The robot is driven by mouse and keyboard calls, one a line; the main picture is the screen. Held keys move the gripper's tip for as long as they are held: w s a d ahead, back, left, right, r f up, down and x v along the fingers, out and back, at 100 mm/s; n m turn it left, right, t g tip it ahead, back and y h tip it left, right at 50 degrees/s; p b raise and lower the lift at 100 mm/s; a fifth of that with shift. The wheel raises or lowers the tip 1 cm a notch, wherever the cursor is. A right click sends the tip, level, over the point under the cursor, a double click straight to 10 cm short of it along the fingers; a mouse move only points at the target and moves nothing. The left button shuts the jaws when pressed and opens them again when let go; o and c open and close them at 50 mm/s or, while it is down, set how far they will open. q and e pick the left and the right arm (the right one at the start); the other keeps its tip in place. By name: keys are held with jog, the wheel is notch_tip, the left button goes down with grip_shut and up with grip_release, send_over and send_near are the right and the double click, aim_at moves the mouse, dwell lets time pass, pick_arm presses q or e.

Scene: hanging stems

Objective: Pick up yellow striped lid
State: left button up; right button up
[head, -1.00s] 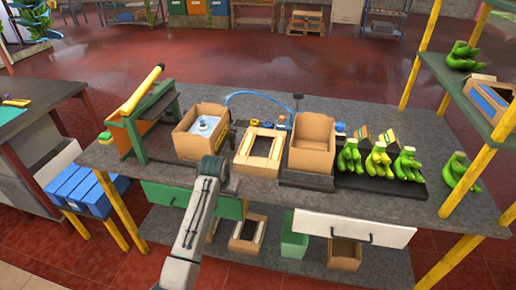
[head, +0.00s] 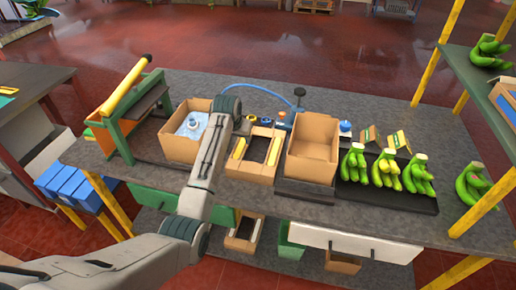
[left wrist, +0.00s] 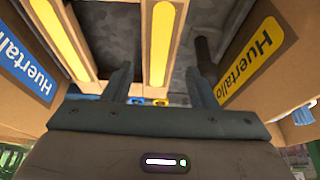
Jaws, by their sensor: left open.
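The yellow striped lid (head: 273,150) is a cardboard frame with a dark opening and yellow bars on its sides. It rests on the bench between two open cardboard boxes. In the left wrist view, its yellow bars (left wrist: 157,45) show ahead of the fingers. My right gripper is not in view.
The left box (head: 175,140) holds a clear bottle. The right box (head: 313,150) stands close on the lid's other side. Green bananas (head: 385,170) lie on a dark tray farther right. A blue hose (head: 255,87) arcs behind. A green stand (head: 118,140) is at left.

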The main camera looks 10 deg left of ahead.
aim_at(241, 145)
pick_arm(q)
jog(key=shift+f, duration=0.3)
jog(key=shift+w+f, duration=0.15)
jog(key=shift+f, duration=0.1)
jog(key=p+x, duration=0.2)
jog(key=x, duration=0.2)
jog(key=shift+w+f, duration=0.2)
jog(key=shift+w, duration=0.1)
jog(key=shift+w+f, duration=0.1)
jog(key=shift+f, duration=0.2)
jog(key=shift+w+f, duration=0.1)
jog(key=shift+f, duration=0.15)
jog(key=c, duration=0.6)
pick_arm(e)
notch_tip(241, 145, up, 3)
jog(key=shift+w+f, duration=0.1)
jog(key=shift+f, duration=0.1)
